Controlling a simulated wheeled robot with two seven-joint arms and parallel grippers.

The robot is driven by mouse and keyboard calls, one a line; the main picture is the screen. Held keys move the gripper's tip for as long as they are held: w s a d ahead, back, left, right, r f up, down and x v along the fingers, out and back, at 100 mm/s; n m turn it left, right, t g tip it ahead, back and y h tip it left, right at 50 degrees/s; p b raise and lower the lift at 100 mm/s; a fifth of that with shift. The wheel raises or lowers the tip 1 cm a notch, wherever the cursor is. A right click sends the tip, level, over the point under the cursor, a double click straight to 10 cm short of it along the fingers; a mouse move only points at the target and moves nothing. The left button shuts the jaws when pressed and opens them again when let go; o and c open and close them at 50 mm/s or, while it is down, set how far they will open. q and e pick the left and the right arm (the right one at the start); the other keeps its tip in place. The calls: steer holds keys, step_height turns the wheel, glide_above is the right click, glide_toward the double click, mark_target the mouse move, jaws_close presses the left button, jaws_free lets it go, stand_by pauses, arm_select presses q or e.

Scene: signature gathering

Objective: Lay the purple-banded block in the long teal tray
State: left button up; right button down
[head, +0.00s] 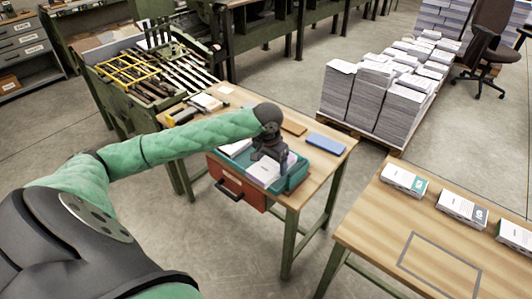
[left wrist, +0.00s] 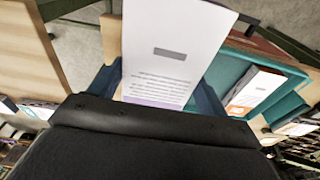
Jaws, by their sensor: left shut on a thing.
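The purple-banded block (left wrist: 172,50) is white with a grey label, small text and a purple band at its near end. My left gripper (head: 270,150) is shut on it; its dark fingers flank the block in the left wrist view. The long teal tray (head: 297,178) is on the wooden table under my left gripper, and it also shows at the right of the left wrist view (left wrist: 228,68). An orange-banded block (left wrist: 254,90) lies in the tray. I cannot tell whether the held block touches the tray. My right gripper is not in view.
A red-orange drawer (head: 235,185) hangs under the table's front. Another wooden table (head: 380,225) at the right bears several white blocks and a grey outlined rectangle. Paper stacks (head: 375,90) stand on a pallet behind.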

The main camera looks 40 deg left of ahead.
arm_select(q)
steer(key=w+a+f, duration=0.1)
steer(key=w+f, duration=0.1)
steer(key=w, duration=0.1)
steer(key=w+a+f+p, duration=0.1)
steer(key=w+a+f, duration=0.1)
steer(key=w, duration=0.1)
steer(key=w+a+f+p, duration=0.1)
steer(key=w+a+f, duration=0.1)
steer(key=w, duration=0.1)
steer(key=shift+w+a+f, duration=0.1)
steer(key=shift+w+a, duration=0.1)
steer(key=shift+f+p, duration=0.4)
steer(key=shift+f, duration=0.1)
steer(key=shift+f+p, duration=0.45)
steer(key=shift+f, duration=1.15)
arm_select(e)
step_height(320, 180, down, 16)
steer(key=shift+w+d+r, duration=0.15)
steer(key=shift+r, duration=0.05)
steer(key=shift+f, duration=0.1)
arm_select(q)
steer(key=o, duration=1.1)
steer(key=shift+f, duration=0.1)
steer(key=shift+o, duration=0.2)
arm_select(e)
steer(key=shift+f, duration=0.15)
